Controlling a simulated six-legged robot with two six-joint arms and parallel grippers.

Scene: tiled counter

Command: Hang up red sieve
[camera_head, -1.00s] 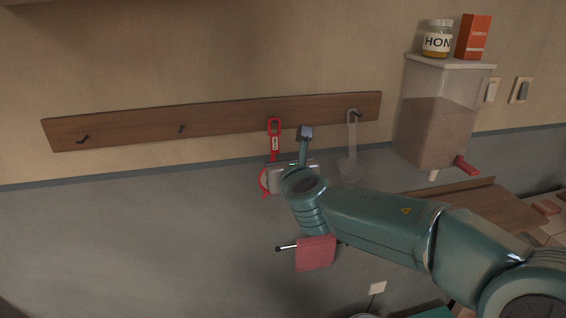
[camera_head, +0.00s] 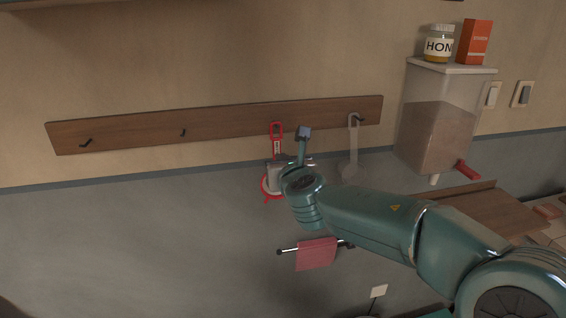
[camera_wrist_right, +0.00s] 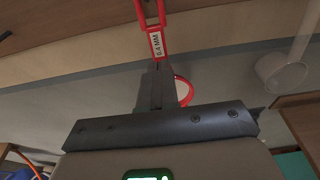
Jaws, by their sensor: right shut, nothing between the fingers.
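The red sieve (camera_head: 277,131) is upright against the wooden hook board in the head view, its handle loop at board height. Its hook is hidden behind the handle. Its round red rim shows lower down, partly behind my right gripper (camera_head: 272,172). In the right wrist view, the red handle (camera_wrist_right: 152,18) with a "0.4 MM" label rises above my right fingertips (camera_wrist_right: 157,68). The fingers are shut and empty, in front of the sieve, and part of the red rim shows to their right. I cannot tell whether they touch it. My left gripper is out of view.
The wooden board (camera_head: 225,122) has two bare hooks at left. A pale ladle (camera_head: 353,135) hangs at its right end. A dispenser (camera_head: 440,120) with a honey jar (camera_head: 438,45) and an orange box (camera_head: 475,42) stands right. A red cloth (camera_head: 316,253) hangs below.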

